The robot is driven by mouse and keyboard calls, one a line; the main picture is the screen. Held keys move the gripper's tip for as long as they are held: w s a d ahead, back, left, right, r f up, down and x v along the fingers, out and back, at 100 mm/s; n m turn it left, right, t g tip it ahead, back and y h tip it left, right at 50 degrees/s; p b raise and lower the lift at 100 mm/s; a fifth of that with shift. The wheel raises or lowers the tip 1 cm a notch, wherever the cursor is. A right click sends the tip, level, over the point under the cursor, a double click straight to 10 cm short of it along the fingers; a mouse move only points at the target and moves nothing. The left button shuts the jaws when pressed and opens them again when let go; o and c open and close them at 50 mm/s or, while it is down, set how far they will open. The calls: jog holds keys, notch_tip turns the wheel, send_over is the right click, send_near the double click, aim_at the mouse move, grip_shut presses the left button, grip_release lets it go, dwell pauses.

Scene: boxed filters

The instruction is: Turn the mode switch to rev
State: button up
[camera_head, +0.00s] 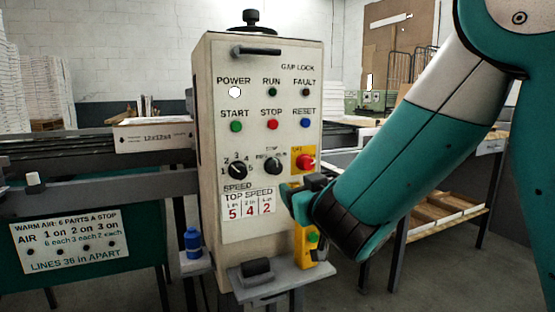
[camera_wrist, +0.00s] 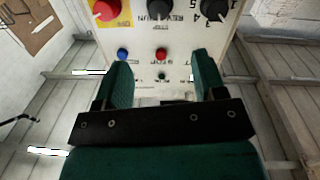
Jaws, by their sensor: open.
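The mode switch is a black round knob (camera_head: 272,165) on the front of the pale control box (camera_head: 212,130), between the speed knob (camera_head: 237,169) and a red button on a yellow plate (camera_head: 306,162). Its small labels are partly blurred, and I cannot tell where it points. In the wrist view the panel is upside down and the mode switch (camera_wrist: 160,9) is at the top edge, partly cut off. My gripper (camera_wrist: 162,75) is open and empty, its two green fingers apart in front of the panel. In the head view my gripper (camera_head: 306,192) is below and right of the switch, apart from it.
Power, run and fault lamps and green, red and blue buttons (camera_head: 272,125) sit above the knobs. A yellow box with buttons (camera_head: 303,245) is below my gripper. A grey shelf (camera_head: 285,277) juts out low in front. A blue bottle (camera_head: 193,242) stands left.

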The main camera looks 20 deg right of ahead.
aim_at(277, 169)
jog(key=w+p, duration=0.6)
jog(key=w, duration=0.8)
jog(key=shift+w+d, duration=0.15)
jog(key=shift+w, duration=0.05)
jog(key=shift+c, duration=0.2)
jog(key=c, duration=0.9)
